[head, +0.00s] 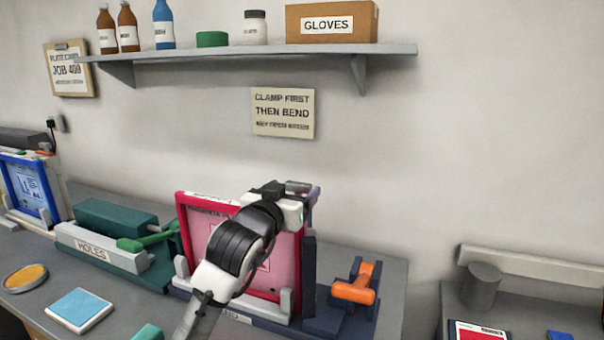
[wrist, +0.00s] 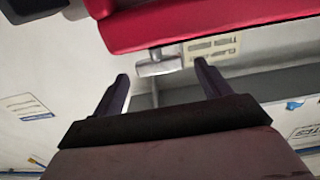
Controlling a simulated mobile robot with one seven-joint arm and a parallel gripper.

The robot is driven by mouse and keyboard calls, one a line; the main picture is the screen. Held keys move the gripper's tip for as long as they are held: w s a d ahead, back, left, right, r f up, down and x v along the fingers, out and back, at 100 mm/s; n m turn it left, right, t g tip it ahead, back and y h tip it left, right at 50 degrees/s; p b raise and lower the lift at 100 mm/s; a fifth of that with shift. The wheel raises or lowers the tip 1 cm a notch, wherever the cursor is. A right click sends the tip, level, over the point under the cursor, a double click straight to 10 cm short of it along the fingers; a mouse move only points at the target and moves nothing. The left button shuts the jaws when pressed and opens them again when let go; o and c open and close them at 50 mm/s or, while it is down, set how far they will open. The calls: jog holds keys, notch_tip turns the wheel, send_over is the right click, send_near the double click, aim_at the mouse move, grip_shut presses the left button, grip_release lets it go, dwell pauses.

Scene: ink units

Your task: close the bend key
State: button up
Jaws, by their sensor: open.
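An orange handle (head: 354,290), which I take for the bend key, sits on a dark blue block at the right end of the unit holding a red-framed plate (head: 184,215). My gripper (head: 303,192) is at the upper right corner of that frame, above and left of the orange handle and apart from it. My arm hides much of the plate. In the wrist view my gripper (wrist: 162,88) is open, with nothing between its two dark fingers. A red frame edge (wrist: 210,25) crosses the top, with a small silver-grey piece (wrist: 158,65) just beyond the fingertips. No orange shows there.
A green-handled clamp unit labelled HOLES (head: 95,250) stands left of the red frame. A shelf (head: 250,53) with bottles and a GLOVES box is above. A grey cylinder (head: 481,288) stands on the right bench. The space above the orange handle is clear.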

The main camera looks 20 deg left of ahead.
aim_at(297, 187)
jog(key=shift+w+d+p, duration=0.1)
jog(key=shift+w+p, duration=0.75)
jog(key=shift+w, duration=1.9)
jog(key=c, duration=1.4)
